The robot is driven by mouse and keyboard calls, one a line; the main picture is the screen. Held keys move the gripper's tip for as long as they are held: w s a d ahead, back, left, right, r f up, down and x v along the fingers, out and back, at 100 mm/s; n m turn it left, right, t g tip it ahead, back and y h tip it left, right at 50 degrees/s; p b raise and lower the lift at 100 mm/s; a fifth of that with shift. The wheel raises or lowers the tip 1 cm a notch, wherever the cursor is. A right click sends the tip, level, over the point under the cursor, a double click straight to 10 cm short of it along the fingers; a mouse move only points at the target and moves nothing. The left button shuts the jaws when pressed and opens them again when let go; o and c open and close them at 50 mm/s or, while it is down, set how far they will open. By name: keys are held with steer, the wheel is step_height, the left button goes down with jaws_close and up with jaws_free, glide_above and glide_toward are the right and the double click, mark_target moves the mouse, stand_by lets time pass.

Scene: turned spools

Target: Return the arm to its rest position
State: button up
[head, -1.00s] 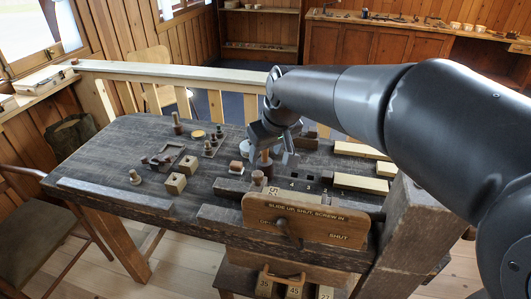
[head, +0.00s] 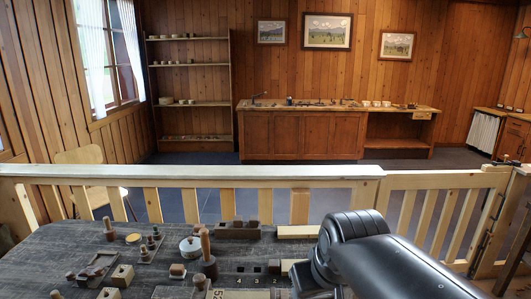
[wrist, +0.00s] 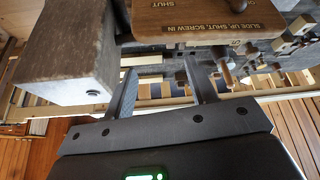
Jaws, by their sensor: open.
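My arm (head: 400,265) shows at the bottom right of the head view, reaching over the right part of the dark workbench (head: 50,262). My gripper is out of sight in that view. In the wrist view my gripper (wrist: 163,85) has its two fingers spread wide apart, with nothing held between them. The wooden sign board (wrist: 205,20), lettered "SLIDE UP, SHUT, SCREW IN", appears upside down beyond the fingers. A large grey wooden block or post (wrist: 65,55) is close to the left finger.
On the bench are a dark spool with a wooden peg (head: 208,258), a pale lidded pot (head: 190,247), wooden blocks (head: 122,275) and a pale bar (head: 298,231). A light wooden railing (head: 250,172) runs behind it.

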steer(key=s+d+f+m+h, duration=0.1)
steer(key=s+d+f+m, duration=0.1)
steer(key=s+d, duration=0.4)
steer(key=shift+s+f+m, duration=0.3)
steer(key=shift+s+m, duration=0.1)
steer(key=shift+s, duration=0.05)
stand_by(0.4)
